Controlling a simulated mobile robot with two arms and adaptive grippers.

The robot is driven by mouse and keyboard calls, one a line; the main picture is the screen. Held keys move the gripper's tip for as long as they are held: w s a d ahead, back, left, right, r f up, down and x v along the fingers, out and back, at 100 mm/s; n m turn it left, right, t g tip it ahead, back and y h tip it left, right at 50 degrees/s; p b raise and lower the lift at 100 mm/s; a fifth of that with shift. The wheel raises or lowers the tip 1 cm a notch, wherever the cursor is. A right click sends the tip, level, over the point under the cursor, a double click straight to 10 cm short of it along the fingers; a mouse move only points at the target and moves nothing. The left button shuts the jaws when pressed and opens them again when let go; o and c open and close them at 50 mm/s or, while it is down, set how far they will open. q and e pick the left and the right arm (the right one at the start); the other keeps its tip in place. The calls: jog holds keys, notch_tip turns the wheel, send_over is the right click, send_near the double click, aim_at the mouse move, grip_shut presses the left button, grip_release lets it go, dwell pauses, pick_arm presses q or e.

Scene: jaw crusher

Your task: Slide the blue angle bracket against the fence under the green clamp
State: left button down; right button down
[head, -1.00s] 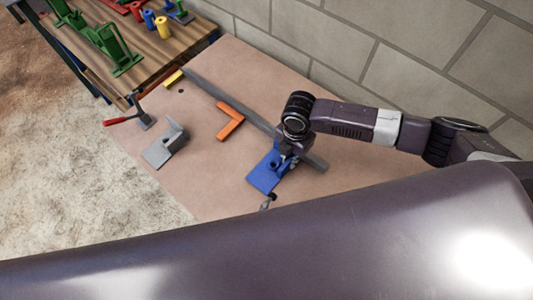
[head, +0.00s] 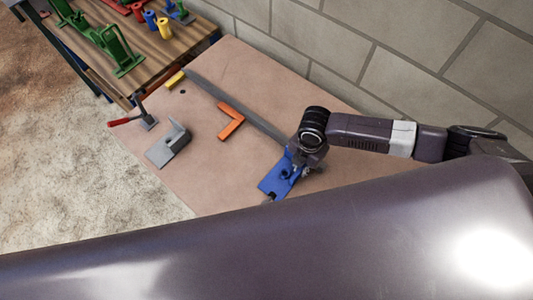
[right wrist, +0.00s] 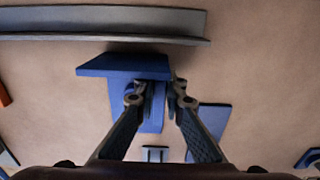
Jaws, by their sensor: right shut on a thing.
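The blue angle bracket (head: 273,187) lies on the tan board under my right gripper (right wrist: 157,97). In the right wrist view its raised flange (right wrist: 120,66) faces the fence, with a strip of board visible between them. The two fingers are shut on an upright part of the bracket; the exact contact is partly hidden. The fence (head: 238,108) is a long grey bar on the board; it also crosses the top of the right wrist view (right wrist: 100,30). A green clamp-like piece (head: 121,52) stands on the wooden bench, apart from the bracket. My left gripper is out of view.
An orange L-shaped piece (head: 231,121) and a grey angle bracket (head: 170,144) lie on the board. A red-handled clamp (head: 146,119) is at its left edge. A yellow block (head: 175,78) is near the fence's far end. A block wall (head: 400,60) stands behind.

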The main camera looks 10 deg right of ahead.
jog(key=shift+s+d+p, duration=0.65)
jog(key=shift+s+d, duration=0.3)
jog(key=shift+s, duration=0.25)
jog(key=shift+w, duration=0.1)
jog(key=shift+w+d, duration=0.6)
jog(key=shift+d, duration=0.25)
jog(key=c, duration=1.9)
grip_release()
jog(key=shift+c, duration=0.2)
